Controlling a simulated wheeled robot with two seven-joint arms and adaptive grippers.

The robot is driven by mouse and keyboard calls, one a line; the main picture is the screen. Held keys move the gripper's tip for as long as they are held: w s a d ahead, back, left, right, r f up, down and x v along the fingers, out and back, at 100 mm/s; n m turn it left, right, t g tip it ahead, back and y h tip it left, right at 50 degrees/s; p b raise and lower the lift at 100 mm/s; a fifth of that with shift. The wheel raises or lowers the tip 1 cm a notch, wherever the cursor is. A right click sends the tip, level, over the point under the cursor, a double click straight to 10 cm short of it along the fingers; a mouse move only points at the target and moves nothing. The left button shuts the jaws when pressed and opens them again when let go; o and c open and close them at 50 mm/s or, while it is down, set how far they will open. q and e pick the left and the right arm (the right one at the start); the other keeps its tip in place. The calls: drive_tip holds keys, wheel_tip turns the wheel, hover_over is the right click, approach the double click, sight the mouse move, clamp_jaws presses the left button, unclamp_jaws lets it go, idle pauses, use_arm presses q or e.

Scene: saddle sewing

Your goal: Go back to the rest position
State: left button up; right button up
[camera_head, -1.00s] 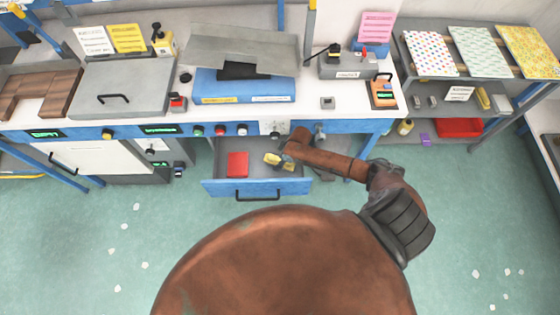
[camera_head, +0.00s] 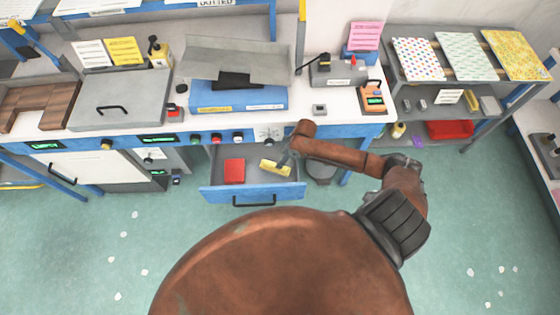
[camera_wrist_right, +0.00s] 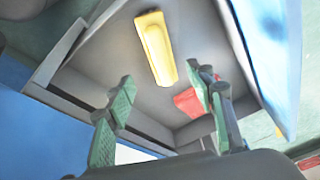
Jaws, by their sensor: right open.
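My right arm reaches over the open blue drawer (camera_head: 222,193) in the head view. My right gripper (camera_head: 285,158) is above the drawer's right part, close to a yellow block (camera_head: 275,168) lying inside. In the right wrist view the two green-padded fingers (camera_wrist_right: 162,75) are spread apart with nothing between them. There the yellow block (camera_wrist_right: 155,45) lies on the drawer floor beyond the fingertips, apart from them. A red block (camera_head: 234,172) lies in the drawer's left part and shows partly behind a finger in the wrist view (camera_wrist_right: 187,101). My left gripper is out of view.
The workbench front edge with several knobs (camera_head: 216,138) is just behind the drawer. On the bench stand a blue box (camera_head: 238,97), a grey lidded case (camera_head: 120,98) and an orange device (camera_head: 374,99). A shelf rack (camera_head: 425,95) stands right.

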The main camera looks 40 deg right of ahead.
drive_tip(key=shift+s+r, duration=0.1)
drive_tip(key=shift+r, duration=0.3)
